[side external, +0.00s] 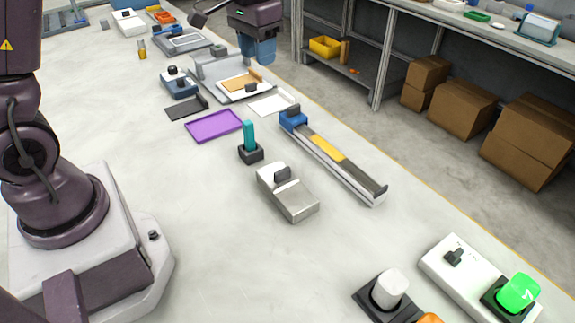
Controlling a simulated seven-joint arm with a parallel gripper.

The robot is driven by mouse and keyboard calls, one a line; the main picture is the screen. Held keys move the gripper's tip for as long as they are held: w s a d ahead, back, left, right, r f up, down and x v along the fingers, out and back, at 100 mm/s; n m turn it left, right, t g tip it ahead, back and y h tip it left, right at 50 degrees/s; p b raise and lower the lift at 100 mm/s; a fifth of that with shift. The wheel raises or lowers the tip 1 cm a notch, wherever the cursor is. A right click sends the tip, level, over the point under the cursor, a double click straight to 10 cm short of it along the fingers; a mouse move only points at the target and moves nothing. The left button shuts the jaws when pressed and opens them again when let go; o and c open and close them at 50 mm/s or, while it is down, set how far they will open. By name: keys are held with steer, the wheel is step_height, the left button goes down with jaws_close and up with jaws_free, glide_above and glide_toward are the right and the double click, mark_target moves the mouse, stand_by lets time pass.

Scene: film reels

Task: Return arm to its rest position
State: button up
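My gripper (258,50) is at the top middle of the side external view, above the far part of the table. Its fingers point down and look blue. I cannot tell whether they are open or shut, and nothing clearly held shows between them. My arm's base stands at the left on the white table (215,260). Part of the arm between base and gripper is out of the frame.
Below the gripper is a grey tray (212,72). Nearer are a purple tray (214,126), a teal peg (249,135), a long rail (345,170) and a metal block (287,192). A green button (518,292) is front right. Boxes (465,108) stand beyond the table edge.

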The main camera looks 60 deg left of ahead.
steer(key=s+d+r+t, duration=0.2)
steer(key=s+d+r, duration=0.2)
steer(key=s, duration=0.5)
steer(key=s+d+r+m+t, duration=0.1)
steer(key=s+d+r+t, duration=0.2)
steer(key=s, duration=0.7)
steer(key=shift+s+d+r+m, duration=0.15)
steer(key=shift+d+r+m, duration=0.2)
steer(key=shift+d, duration=0.2)
